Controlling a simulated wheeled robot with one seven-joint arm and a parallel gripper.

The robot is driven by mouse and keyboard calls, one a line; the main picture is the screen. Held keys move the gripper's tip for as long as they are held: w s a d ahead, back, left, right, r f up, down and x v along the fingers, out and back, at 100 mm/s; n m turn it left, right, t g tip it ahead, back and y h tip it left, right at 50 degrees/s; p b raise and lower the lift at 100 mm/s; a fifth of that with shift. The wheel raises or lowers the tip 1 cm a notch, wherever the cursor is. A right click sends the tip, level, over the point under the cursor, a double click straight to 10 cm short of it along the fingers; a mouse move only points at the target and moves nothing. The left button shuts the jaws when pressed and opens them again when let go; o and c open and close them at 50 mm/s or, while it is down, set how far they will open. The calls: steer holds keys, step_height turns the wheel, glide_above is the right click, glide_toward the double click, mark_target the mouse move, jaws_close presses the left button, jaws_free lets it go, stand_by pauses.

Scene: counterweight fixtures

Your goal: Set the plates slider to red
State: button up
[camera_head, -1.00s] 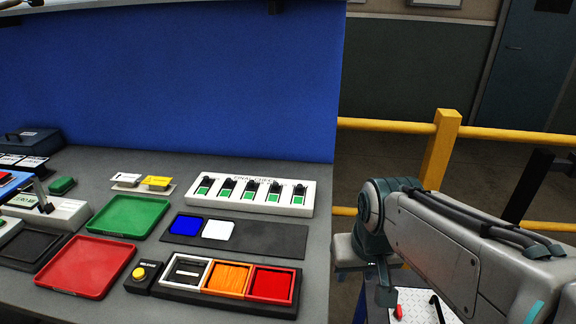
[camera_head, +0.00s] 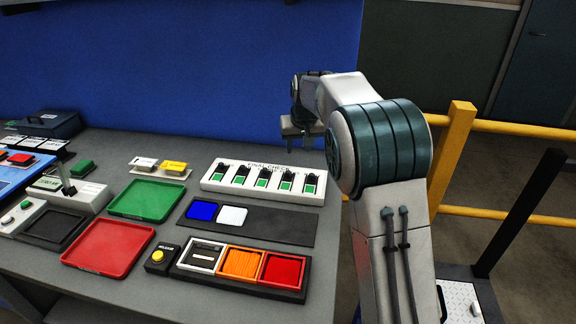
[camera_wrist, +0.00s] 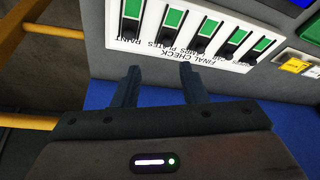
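The white FINAL CHECK panel (camera_head: 215,186) lies on the bench with a row of several sliders, each with a black handle and a green field. In the wrist view the panel (camera_wrist: 112,28) appears upside down above the fingers. The PLATES label seems to sit by the second slider from the left there (camera_wrist: 167,27), though the print is small. That would be the fourth from the left in the head view (camera_head: 286,182). No red shows in the slider windows. My gripper (camera_head: 303,140) is beyond the panel's far right part; its two fingers (camera_wrist: 159,80) are apart, empty.
In front of the panel is a dark mat (camera_head: 285,226) with blue and white tiles, then a black tray (camera_head: 234,280) of framed squares. Green (camera_head: 145,200) and red (camera_head: 107,247) trays lie left. A blue wall (camera_head: 180,70) stands behind; a yellow rail (camera_head: 500,132) is right.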

mark_target(288, 171)
steer(key=p+x, duration=0.1)
steer(key=x, duration=0.4)
steer(key=w+a+p+x, duration=0.1)
steer(key=x, duration=0.4)
steer(key=r+p+x, duration=0.1)
steer(key=x, duration=0.4)
steer(key=shift+w+a+f, duration=0.3)
steer(key=shift+w+f, duration=0.1)
steer(key=shift+w, duration=0.15)
